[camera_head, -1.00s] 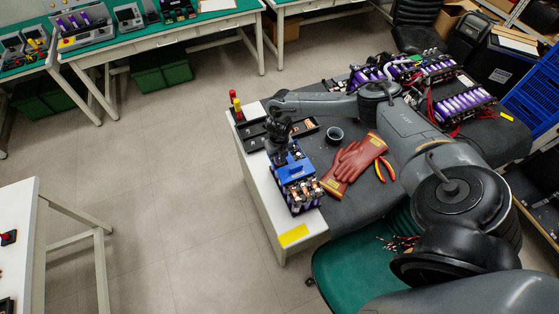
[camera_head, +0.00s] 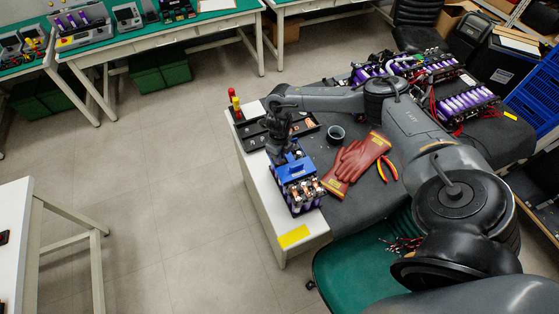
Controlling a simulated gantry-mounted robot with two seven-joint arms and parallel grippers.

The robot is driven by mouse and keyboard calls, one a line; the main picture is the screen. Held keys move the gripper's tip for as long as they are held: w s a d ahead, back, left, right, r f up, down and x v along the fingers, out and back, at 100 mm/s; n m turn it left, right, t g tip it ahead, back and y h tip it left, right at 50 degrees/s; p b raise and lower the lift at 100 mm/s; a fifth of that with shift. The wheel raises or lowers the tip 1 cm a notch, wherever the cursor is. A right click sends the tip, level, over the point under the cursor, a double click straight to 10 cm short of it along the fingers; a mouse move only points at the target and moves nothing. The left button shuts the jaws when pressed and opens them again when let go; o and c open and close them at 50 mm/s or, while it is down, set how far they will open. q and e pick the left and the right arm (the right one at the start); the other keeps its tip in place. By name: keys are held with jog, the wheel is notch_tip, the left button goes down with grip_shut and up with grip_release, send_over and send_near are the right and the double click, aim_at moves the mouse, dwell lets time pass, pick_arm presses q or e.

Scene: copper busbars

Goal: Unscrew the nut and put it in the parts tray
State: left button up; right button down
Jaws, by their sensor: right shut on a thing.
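My right gripper (camera_head: 279,158) points down at the far end of the blue-topped battery module (camera_head: 294,168), at the left side of the bench. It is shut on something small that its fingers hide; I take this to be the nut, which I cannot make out. Copper busbars (camera_head: 303,190) show on the near end of the module, with purple cells below. A black compartmented tray (camera_head: 254,142), probably the parts tray, lies just behind the gripper, partly hidden by my arm. A copper-coloured piece lies in its right part. My left gripper is not in view.
Red gloves (camera_head: 357,160), pliers (camera_head: 386,169) and a dark cup (camera_head: 335,133) lie right of the module. A red-and-yellow signal light (camera_head: 235,103) stands at the bench's back left corner. A large purple-cell pack (camera_head: 467,103) sits behind my right arm.

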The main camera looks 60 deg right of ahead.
jog(key=shift+r, duration=0.15)
dwell(0.3)
jog(key=shift+r+p, duration=0.2)
jog(key=shift+p, duration=0.15)
jog(key=shift+r, duration=0.2)
jog(key=shift+r, duration=0.1)
jog(key=shift+r+p, duration=1.9)
jog(key=shift+r, duration=0.1)
